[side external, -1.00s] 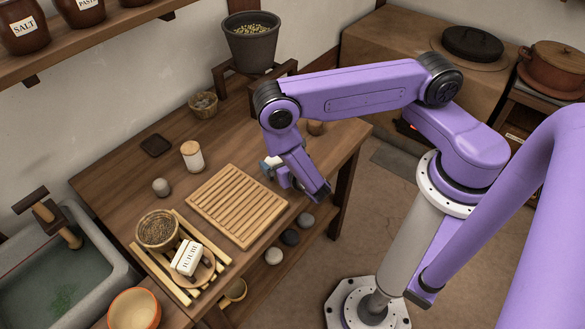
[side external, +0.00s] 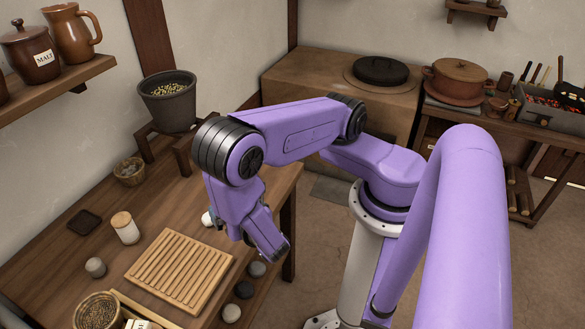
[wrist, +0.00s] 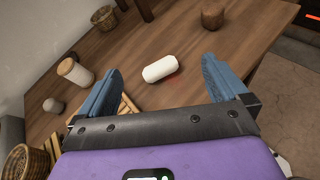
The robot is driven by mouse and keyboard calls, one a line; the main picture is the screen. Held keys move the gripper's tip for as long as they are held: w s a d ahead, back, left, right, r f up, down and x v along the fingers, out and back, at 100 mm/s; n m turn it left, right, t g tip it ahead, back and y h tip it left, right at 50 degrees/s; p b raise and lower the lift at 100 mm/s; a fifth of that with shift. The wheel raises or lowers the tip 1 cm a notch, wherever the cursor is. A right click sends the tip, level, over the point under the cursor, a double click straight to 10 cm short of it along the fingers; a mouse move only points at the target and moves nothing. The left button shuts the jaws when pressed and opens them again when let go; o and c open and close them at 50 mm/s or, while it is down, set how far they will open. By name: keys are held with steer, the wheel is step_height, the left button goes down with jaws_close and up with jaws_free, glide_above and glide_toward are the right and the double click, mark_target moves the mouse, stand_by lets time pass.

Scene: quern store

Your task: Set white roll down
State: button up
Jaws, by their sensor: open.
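The white roll (wrist: 161,68) lies on its side on the wooden table (wrist: 200,40) in the wrist view, with rounded ends. My gripper (wrist: 160,82) is open, its two blue fingers spread wide. The roll shows in the gap between them, beyond the gripper's dark front edge, with clear space to each finger. In the side external view only a bit of the roll (side external: 207,218) shows, just left of my gripper, which hides the rest. The fingers are mostly hidden there.
A slatted wooden board (side external: 180,270) lies on the table in front of the roll. A grey bucket (side external: 168,100) stands at the back. Several stones sit beside the board.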

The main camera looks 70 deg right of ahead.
steer(key=s+d+r+m+g+y, duration=0.2)
steer(key=s+r+m+g+y, duration=0.6)
steer(key=r, duration=1.1)
steer(key=s+m+g, duration=0.3)
steer(key=s+m, duration=0.3)
steer(key=s, duration=0.2)
steer(key=shift+s+r+m, duration=0.25)
steer(key=shift+s+m, duration=0.05)
steer(key=shift+s, duration=0.05)
